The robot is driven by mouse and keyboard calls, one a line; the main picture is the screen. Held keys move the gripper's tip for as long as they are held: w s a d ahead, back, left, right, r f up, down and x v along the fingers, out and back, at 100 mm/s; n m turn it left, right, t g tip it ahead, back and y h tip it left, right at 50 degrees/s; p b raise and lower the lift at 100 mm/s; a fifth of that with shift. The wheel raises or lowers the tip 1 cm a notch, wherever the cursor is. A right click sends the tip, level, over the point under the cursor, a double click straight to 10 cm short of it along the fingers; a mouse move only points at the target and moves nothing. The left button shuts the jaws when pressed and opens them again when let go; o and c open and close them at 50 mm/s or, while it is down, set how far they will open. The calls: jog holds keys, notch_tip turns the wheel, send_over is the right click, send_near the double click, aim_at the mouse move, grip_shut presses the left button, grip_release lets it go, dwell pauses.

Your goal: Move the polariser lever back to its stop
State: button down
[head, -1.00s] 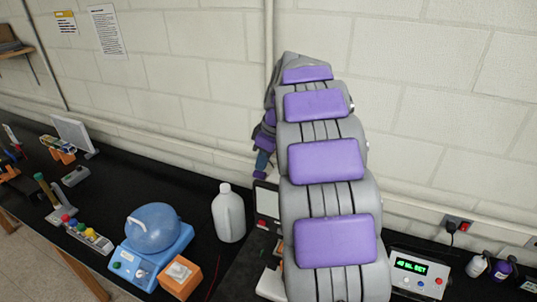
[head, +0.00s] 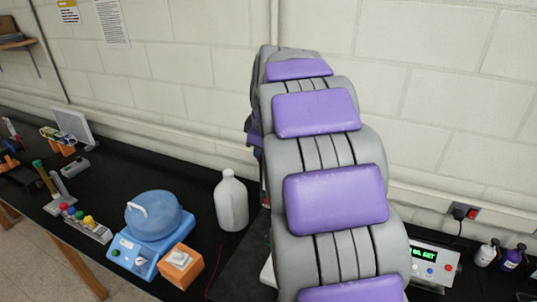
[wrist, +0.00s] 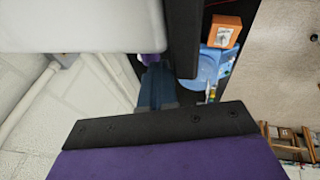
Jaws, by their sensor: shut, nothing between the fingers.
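I cannot make out the polariser lever or its stop in either current view. My gripper (wrist: 153,72) shows in the wrist view as narrow bluish fingers beyond a dark bar with screws and a purple cover. The fingers are together with nothing seen between them. A large white-grey box-like body (wrist: 70,22) fills the upper left of the wrist view, close to the fingers. A dark bar (wrist: 181,38) stands just right of them. In the head view my own arm hides the gripper and the spot where it works.
The black bench holds a white jug (head: 231,203), a blue device with a round bowl (head: 152,217), an orange block (head: 181,266) and a rack of coloured caps (head: 87,224). A grey box with a green display (head: 432,265) stands right of my arm. A wall lies behind.

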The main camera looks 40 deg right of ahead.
jog(key=shift+d+f, duration=0.4)
jog(key=shift+d, duration=0.05)
jog(key=shift+r, duration=0.1)
